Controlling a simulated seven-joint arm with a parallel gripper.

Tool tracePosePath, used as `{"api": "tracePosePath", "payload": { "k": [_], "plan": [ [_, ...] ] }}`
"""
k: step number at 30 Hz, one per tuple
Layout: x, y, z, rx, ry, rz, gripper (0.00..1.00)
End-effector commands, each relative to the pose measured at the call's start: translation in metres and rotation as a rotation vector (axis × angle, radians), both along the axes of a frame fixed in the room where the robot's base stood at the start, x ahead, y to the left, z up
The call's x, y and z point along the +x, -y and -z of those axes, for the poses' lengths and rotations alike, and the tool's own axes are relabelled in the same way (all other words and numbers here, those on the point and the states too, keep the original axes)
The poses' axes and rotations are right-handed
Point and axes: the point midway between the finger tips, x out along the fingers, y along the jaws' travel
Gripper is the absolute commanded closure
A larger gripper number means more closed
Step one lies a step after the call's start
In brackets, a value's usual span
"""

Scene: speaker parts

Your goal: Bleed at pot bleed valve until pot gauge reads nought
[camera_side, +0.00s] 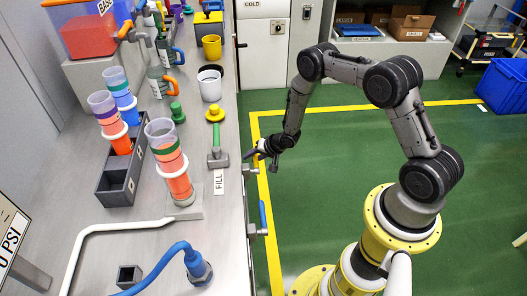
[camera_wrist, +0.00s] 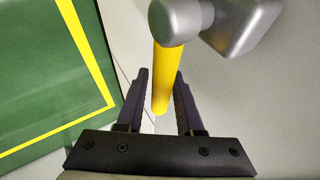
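My gripper (camera_side: 262,153) is at the bench's front edge, beside a grey valve (camera_side: 249,155). In the wrist view my gripper (camera_wrist: 160,71) has its two dark fingers on either side of a yellow handle (camera_wrist: 165,80). A gap shows on the left of the handle, so the fingers look open around it. The handle runs from a silver valve body (camera_wrist: 235,25). A second valve with a blue handle (camera_side: 262,214) is lower on the bench front. No label tells which valve is the pot bleed. A display (camera_side: 11,243), cut by the left edge, reads what looks like "0 PSI"; its first characters may be hidden.
The steel bench (camera_side: 110,240) holds tubes of orange liquid (camera_side: 178,184), a dark rack (camera_side: 116,186), a FILL label (camera_side: 219,181) and a blue hose (camera_side: 165,262). The green floor (camera_side: 330,170) beside the bench is clear around my arm.

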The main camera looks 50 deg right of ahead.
Motion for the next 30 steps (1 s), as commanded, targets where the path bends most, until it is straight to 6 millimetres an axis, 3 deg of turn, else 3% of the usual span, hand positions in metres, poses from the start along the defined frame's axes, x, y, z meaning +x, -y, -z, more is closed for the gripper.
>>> {"api": "tracePosePath", "payload": {
  "k": [18, 30],
  "plan": [
    [-0.068, 0.011, -0.084, 0.000, -0.001, 0.003, 0.64],
    [-0.080, 0.012, -0.096, 0.001, -0.003, 0.000, 0.64]
  ]
}}
